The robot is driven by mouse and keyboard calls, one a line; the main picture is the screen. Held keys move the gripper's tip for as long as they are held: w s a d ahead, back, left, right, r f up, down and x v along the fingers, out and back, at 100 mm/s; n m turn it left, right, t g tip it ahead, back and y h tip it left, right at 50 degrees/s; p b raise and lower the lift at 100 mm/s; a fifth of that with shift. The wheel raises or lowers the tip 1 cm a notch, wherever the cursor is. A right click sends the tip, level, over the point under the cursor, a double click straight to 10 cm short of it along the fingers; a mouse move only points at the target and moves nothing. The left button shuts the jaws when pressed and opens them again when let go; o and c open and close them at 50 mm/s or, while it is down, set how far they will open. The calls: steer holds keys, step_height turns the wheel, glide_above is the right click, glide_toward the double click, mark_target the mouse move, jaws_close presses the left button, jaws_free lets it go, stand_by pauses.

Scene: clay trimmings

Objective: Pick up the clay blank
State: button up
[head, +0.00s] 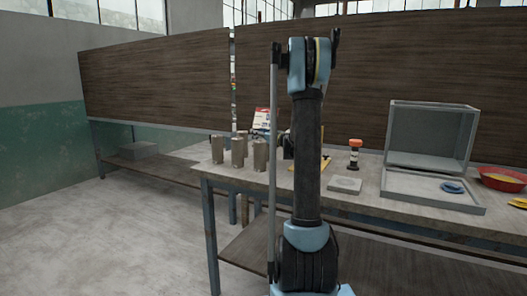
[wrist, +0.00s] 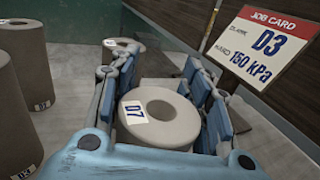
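A pale clay blank (wrist: 178,122) with a hole in its top and a tag reading D7 is in the wrist view, between the blue fingers of my gripper (wrist: 162,82). One finger is on each side of it, close to its wall. I cannot tell whether they press on it. The job card (wrist: 265,45) at the upper right reads D3 and 150 kPa. Other clay blanks stand at the left, a near one (wrist: 75,90) and one at the edge (wrist: 10,110).
The worktable (head: 215,181) also holds a flat grey block (head: 345,185), an orange-capped item (head: 355,155), a grey open box (head: 432,135), a shallow tray (head: 415,190) and a red bowl (head: 490,181). A dark wooden panel (head: 400,70) stands behind. Floor is clear at left.

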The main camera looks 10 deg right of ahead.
jaws_close()
stand_by(0.6)
